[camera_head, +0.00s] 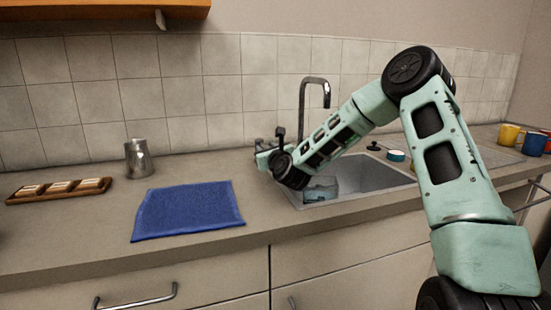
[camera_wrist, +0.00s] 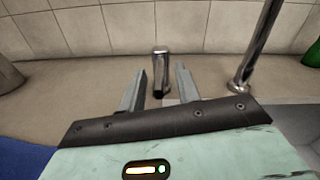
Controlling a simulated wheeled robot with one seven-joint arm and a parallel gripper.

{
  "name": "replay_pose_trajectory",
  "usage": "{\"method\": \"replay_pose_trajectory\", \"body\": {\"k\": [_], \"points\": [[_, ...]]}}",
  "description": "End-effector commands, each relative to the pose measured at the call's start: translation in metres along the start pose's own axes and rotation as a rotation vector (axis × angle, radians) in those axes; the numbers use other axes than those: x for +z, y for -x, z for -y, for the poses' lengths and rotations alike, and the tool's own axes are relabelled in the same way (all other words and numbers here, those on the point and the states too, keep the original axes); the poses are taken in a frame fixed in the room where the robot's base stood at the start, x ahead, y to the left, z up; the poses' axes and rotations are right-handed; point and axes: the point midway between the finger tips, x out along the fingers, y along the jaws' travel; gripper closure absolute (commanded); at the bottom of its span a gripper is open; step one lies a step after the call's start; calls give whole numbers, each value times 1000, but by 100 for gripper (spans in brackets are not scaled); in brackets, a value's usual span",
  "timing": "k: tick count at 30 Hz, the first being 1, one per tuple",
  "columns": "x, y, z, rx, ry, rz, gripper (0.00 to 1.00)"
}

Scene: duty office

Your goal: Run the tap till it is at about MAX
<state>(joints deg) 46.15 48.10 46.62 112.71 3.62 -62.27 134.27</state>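The chrome tap (camera_head: 303,105) rises behind the sink with its spout curving over the basin. Its pipe shows at the upper right of the wrist view (camera_wrist: 256,55). A clear container (camera_head: 320,189) stands in the sink (camera_head: 374,178), partly behind my arm; its level and any MAX mark cannot be made out. In the wrist view a short chrome handle (camera_wrist: 161,62) with a dark end stands between the fingertips of my gripper (camera_wrist: 161,80). The fingers are apart, with gaps visible on both sides of the handle. In the head view my gripper (camera_head: 262,152) is behind the sink's left edge.
A blue cloth (camera_head: 187,210) lies on the counter left of the sink. A metal jug (camera_head: 138,158) and a wooden tray (camera_head: 60,189) stand farther left. Yellow (camera_head: 509,134) and blue (camera_head: 534,143) mugs are at the far right. The tiled wall is close behind.

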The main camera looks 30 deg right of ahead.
Motion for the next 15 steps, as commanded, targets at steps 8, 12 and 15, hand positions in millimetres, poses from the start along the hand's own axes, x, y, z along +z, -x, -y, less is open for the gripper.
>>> {"method": "replay_pose_trajectory", "body": {"k": [8,12,15], "points": [[-1,58,1,0,2,-2,67],[-1,92,1,0,2,-2,67],[-1,114,1,0,3,-1,67]]}}
